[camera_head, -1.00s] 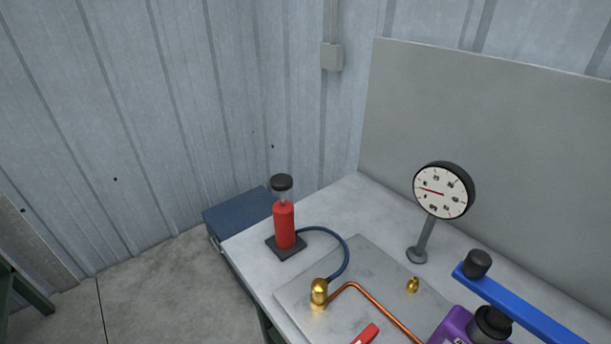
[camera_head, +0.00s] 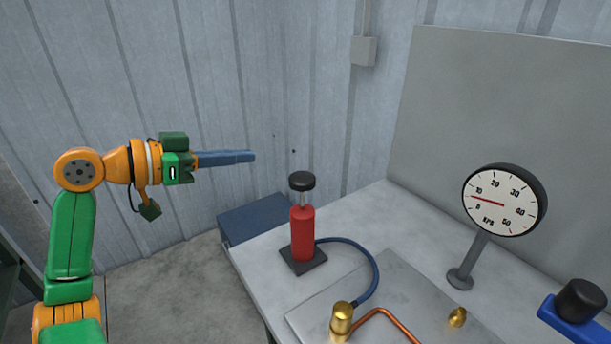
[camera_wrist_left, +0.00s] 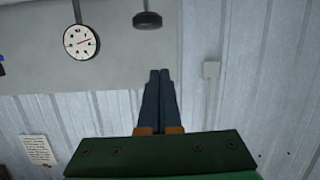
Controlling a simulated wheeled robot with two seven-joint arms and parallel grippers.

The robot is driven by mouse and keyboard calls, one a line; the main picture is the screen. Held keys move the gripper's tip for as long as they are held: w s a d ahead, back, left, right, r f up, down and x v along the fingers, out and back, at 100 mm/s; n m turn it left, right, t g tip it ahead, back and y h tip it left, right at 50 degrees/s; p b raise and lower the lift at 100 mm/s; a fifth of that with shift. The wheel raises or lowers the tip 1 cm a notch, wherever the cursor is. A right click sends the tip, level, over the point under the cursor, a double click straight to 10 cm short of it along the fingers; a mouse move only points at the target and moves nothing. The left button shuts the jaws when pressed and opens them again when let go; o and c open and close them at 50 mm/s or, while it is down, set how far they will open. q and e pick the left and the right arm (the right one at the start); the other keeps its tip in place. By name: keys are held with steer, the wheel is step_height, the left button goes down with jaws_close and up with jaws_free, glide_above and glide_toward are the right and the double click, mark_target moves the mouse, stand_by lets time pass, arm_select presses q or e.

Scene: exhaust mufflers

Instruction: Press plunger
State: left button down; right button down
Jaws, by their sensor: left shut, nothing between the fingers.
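The plunger is a black knob (camera_head: 301,181) on a thin pale rod above a red cylinder (camera_head: 303,232). The cylinder stands upright on a dark square base near the left end of the grey table. The knob is raised clear of the cylinder top. My left gripper (camera_head: 252,156) is shut and empty, its blue fingers pointing right. In the head view it is to the left of the knob and a little higher, apart from it. In the left wrist view the shut fingertips (camera_wrist_left: 159,72) show below the black knob (camera_wrist_left: 147,20). My right gripper is not in view.
A dial gauge (camera_head: 503,200) on a post stands at the right; its needle points near the low end. A blue hose (camera_head: 371,262) runs from the cylinder to a brass fitting (camera_head: 341,321) with a copper pipe (camera_head: 385,318). A blue box (camera_head: 257,218) sits behind the table's left end.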

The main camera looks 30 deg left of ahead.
arm_select(q)
steer(key=shift+s+d+r+m+h, duration=0.45)
steer(key=shift+d+r+m, duration=0.1)
steer(key=shift+d, duration=0.2)
steer(key=p, duration=0.5)
glide_above(292, 181)
steer(key=f, duration=0.2)
step_height(292, 181, down, 4)
steer(key=shift+r, duration=0.2)
steer(key=shift+f, duration=0.5)
